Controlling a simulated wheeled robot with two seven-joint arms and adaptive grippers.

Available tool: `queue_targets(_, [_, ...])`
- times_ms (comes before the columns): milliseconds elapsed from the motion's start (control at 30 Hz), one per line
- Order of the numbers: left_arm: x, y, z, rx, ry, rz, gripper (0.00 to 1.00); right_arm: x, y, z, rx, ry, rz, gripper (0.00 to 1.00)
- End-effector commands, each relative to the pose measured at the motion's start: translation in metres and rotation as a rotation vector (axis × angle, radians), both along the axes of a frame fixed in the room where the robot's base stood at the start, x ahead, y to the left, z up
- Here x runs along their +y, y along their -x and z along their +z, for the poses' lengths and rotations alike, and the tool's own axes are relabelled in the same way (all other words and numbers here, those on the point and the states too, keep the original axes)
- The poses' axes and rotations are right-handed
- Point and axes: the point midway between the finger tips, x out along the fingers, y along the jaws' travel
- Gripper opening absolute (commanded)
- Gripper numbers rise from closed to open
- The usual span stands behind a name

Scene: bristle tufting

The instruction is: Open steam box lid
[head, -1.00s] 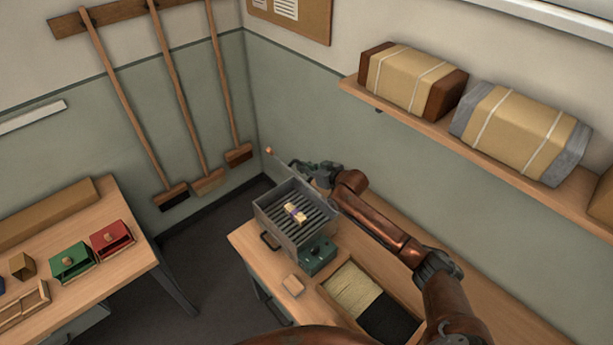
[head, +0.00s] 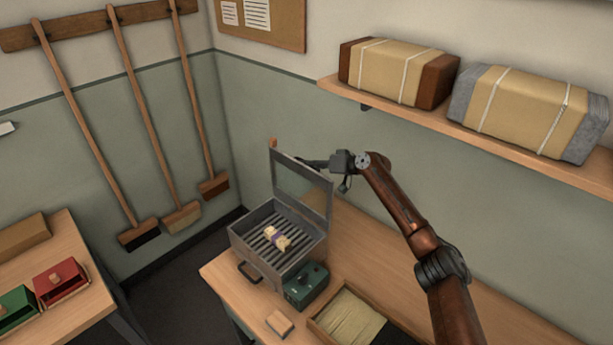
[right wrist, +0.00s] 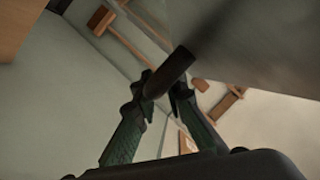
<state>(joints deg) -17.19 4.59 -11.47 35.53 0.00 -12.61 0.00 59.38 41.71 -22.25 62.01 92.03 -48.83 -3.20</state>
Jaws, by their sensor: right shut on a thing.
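The grey steam box (head: 262,258) stands on the wooden bench with its slatted inside showing. Its lid (head: 302,190) stands up along the far right side, with its inner face towards the head camera. My right gripper (head: 332,163) is behind the upper part of the lid, shut on a dark rod-like handle (right wrist: 172,72) that sticks out from the lid. In the right wrist view, the lid's grey outer face (right wrist: 255,40) fills the upper right. A tied pale bundle with a purple band (head: 277,238) lies on the slats. My left gripper is not in view.
A wooden block (head: 279,324) and a tray of pale bristle (head: 350,316) are nearby. A shelf (head: 470,128) with wrapped bales hangs on the wall to the right.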

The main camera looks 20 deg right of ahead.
Motion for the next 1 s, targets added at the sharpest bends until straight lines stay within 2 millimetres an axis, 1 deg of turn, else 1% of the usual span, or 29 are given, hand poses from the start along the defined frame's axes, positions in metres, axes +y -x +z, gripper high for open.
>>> queue_targets(33, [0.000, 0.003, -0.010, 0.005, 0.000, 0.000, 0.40, -0.002, -0.002, -0.010, 0.015, -0.011, 0.001, 0.00])
queue_targets(233, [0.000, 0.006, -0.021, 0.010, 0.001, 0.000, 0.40, -0.007, -0.006, -0.009, 0.035, -0.042, 0.005, 0.00])
queue_targets(400, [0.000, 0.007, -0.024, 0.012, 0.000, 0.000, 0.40, -0.008, -0.007, -0.009, 0.043, -0.052, 0.006, 0.00])
queue_targets(767, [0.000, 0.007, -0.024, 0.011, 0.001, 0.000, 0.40, -0.009, -0.007, -0.009, 0.045, -0.054, 0.006, 0.00])
queue_targets(800, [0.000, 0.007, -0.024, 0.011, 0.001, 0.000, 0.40, -0.008, -0.007, -0.009, 0.045, -0.054, 0.006, 0.12])
queue_targets(900, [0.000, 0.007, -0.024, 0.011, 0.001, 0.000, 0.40, -0.009, -0.007, -0.008, 0.043, -0.054, 0.006, 0.19])
queue_targets(1000, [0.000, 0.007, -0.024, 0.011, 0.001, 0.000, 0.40, -0.009, -0.007, -0.007, 0.042, -0.055, 0.005, 0.19])
